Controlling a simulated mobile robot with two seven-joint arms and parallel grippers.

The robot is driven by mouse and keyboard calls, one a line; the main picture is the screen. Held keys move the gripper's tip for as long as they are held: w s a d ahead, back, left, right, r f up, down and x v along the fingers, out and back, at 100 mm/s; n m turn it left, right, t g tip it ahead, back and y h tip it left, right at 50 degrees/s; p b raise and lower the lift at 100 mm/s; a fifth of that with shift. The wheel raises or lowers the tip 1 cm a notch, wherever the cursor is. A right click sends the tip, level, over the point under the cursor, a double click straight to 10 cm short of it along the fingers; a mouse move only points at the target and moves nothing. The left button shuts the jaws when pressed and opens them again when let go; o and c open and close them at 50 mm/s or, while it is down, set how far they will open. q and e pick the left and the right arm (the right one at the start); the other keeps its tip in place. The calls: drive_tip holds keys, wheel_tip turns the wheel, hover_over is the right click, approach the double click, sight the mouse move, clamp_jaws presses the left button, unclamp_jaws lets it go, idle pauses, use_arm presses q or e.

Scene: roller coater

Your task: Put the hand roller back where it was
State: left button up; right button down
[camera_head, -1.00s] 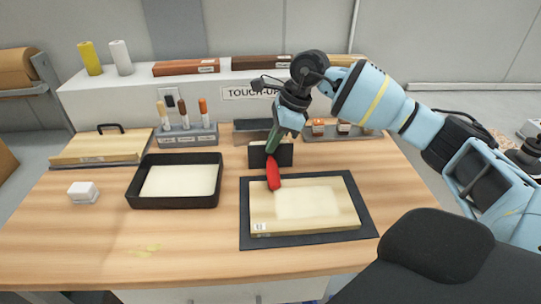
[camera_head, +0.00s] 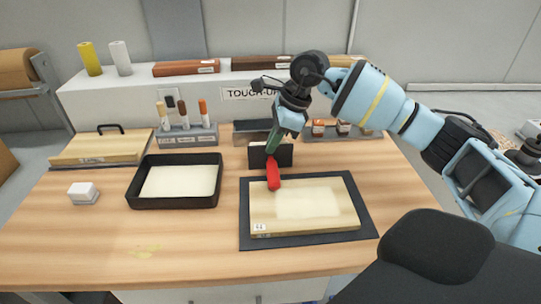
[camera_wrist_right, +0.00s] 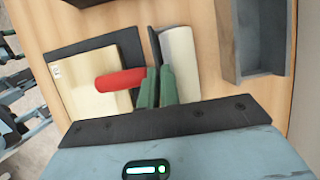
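The hand roller has a red handle (camera_head: 273,174) that points toward me, near the back edge of the dark mat. In the right wrist view the red handle (camera_wrist_right: 121,79) lies left of the fingers and a whitish roller (camera_wrist_right: 181,60) lies to their right. A dark upright piece (camera_wrist_right: 154,45) stands between them. My right gripper (camera_head: 271,143) reaches down from above with green fingers. They are close together (camera_wrist_right: 158,88) and look shut on the hand roller between handle and roller; the exact contact is hidden. My left gripper is not in view.
A pale board (camera_head: 300,205) lies on a dark mat (camera_head: 357,192) in front of the roller. A black tray (camera_head: 172,203) with cream content stands left. A white block (camera_head: 83,193), marker holder (camera_head: 185,137) and jar rack (camera_head: 346,136) stand around.

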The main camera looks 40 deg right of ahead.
drive_tip(key=shift+r, duration=0.15)
drive_tip(key=shift+r, duration=0.55)
wheel_tip(320, 180, up, 3)
drive_tip(key=shift+f, duration=0.15)
drive_tip(key=s+a+b, duration=0.1)
drive_tip(key=s+a, duration=0.3)
drive_tip(key=s, duration=0.3)
drive_tip(key=s+a+r, duration=0.1)
drive_tip(key=s+a, duration=0.2)
drive_tip(key=s, duration=0.4)
drive_tip(key=shift+a+r+b, duration=0.15)
drive_tip(key=shift+a+b, duration=0.25)
drive_tip(key=shift+s, duration=0.1)
